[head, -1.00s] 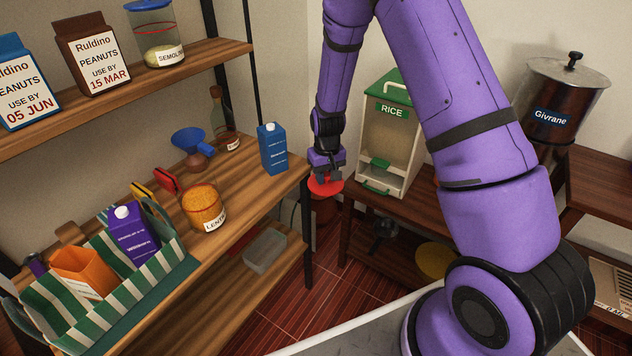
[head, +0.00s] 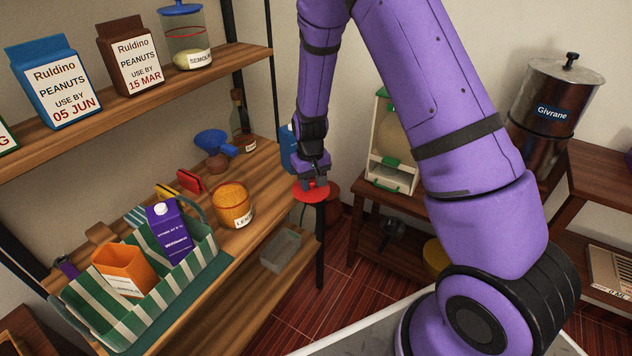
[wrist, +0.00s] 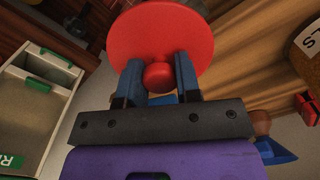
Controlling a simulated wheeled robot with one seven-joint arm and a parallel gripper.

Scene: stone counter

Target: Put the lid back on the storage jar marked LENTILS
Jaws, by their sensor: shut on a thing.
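The storage jar (head: 232,204) stands open on the wooden shelf, with orange contents and a partly visible label that begins "LEN". In the wrist view part of the jar (wrist: 312,38) shows at the upper right edge. My gripper (head: 314,184) is shut on the knob of a red round lid (head: 310,194), which it holds in the air at the right end of the shelf, to the right of the jar and apart from it. The wrist view shows the lid (wrist: 160,38) with its red knob between the two fingers.
A blue carton (head: 287,148) stands close behind my gripper, partly hidden. A striped bag (head: 150,290) with cartons stands left. Bare shelf lies between jar and lid.

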